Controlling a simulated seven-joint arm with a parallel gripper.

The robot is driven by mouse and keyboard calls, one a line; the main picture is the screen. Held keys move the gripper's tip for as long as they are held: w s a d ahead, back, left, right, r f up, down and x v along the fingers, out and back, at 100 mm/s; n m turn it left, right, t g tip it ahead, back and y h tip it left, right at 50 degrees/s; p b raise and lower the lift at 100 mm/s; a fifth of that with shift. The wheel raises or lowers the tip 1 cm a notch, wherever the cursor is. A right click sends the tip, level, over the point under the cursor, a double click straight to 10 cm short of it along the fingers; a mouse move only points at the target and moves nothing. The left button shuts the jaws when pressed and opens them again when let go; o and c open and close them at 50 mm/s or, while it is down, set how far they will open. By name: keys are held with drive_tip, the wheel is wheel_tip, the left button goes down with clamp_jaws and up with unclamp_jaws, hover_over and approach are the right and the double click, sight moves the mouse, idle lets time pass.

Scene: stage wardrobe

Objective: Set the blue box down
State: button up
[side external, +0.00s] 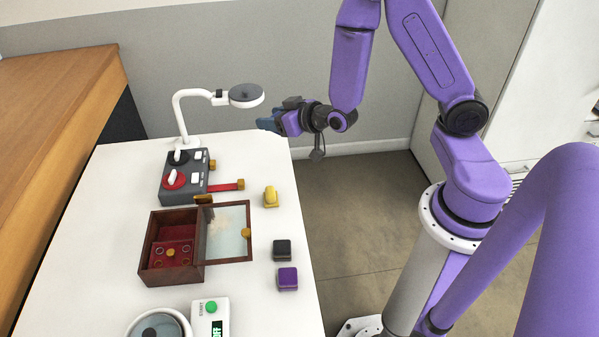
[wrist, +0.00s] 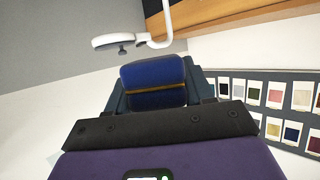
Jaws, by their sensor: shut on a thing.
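My gripper (side external: 271,123) is at the far right corner of the white table in the side view, held above table height. In the wrist view my gripper (wrist: 155,92) is shut on the blue box (wrist: 152,73), with a dark finger on each side of it. The box is blue with a thin brownish band across its lower part. In the side view I cannot clearly tell the box from the dark blue fingers.
The white table (side external: 90,230) holds an open wooden box (side external: 174,272) with a glass lid, a grey device (side external: 176,195), a white lamp (side external: 180,115), a yellow object (side external: 271,196), a black box (side external: 282,249) and a purple box (side external: 287,279). Colour swatches (wrist: 272,97) show in the wrist view.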

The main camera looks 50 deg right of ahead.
drive_tip(key=shift+a+f+n+y, duration=0.3)
drive_tip(key=shift+f+y, duration=0.1)
drive_tip(key=shift+f, duration=0.05)
drive_tip(key=s+a+f+n+g+y, duration=0.1)
drive_tip(key=a+f+n+y, duration=0.3)
drive_tip(key=a+f, duration=0.15)
drive_tip(key=n+g+y, duration=0.2)
drive_tip(key=n+y, duration=0.2)
hover_over(274, 225)
wheel_tip(274, 225, down, 7)
drive_tip(key=shift+f+g, duration=0.1)
drive_tip(key=shift+g, duration=0.2)
drive_tip(key=shift+f, duration=4.7)
